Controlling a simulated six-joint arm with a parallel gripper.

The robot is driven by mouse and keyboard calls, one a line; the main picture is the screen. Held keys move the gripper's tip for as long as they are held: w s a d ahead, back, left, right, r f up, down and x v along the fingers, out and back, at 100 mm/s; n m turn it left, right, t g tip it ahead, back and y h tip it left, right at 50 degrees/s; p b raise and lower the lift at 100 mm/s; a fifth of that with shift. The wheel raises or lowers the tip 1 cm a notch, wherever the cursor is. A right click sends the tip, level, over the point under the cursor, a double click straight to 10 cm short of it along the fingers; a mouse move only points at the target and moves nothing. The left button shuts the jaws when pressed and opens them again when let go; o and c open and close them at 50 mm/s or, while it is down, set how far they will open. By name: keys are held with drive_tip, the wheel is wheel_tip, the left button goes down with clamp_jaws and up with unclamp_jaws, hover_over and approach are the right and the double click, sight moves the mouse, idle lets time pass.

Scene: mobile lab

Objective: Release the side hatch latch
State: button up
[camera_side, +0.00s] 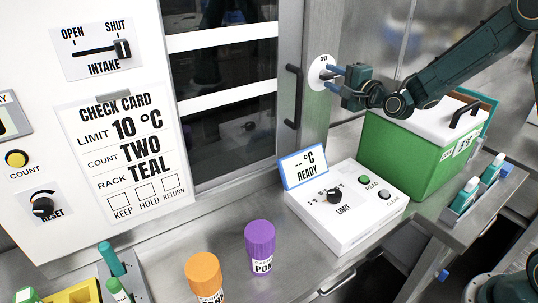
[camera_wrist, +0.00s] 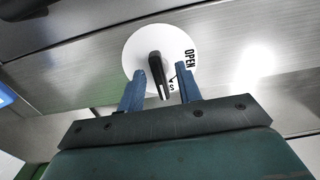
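The latch is a black lever (camera_wrist: 157,72) on a round white plate (camera_wrist: 138,38) with "OPEN" printed at its edge and a small arrow. The same plate (camera_side: 319,66) shows in the side view on the metal wall, left of my arm. My gripper (camera_wrist: 162,76) faces the plate with its two blue fingers apart, one on each side of the lever. Gaps show between the lever and both fingers. In the side view my gripper (camera_side: 330,77) reaches the plate from the right, and its fingers hide much of the lever.
A green cooler (camera_side: 395,150) with a white lid stands below my arm. A white meter box (camera_side: 345,215) with a display (camera_side: 303,166) sits left of it. Purple (camera_side: 260,248) and orange (camera_side: 204,280) jars stand at the front. A dark vertical door handle (camera_side: 292,97) is left of the plate.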

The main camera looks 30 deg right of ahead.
clamp_jaws()
drive_tip(key=shift+n, duration=0.5)
drive_tip(key=n, duration=0.3)
drive_tip(key=shift+n, duration=0.3)
drive_tip(key=n, duration=0.4)
drive_tip(key=shift+n, duration=0.3)
drive_tip(key=n, duration=0.8)
drive_tip(key=shift+n, duration=0.4)
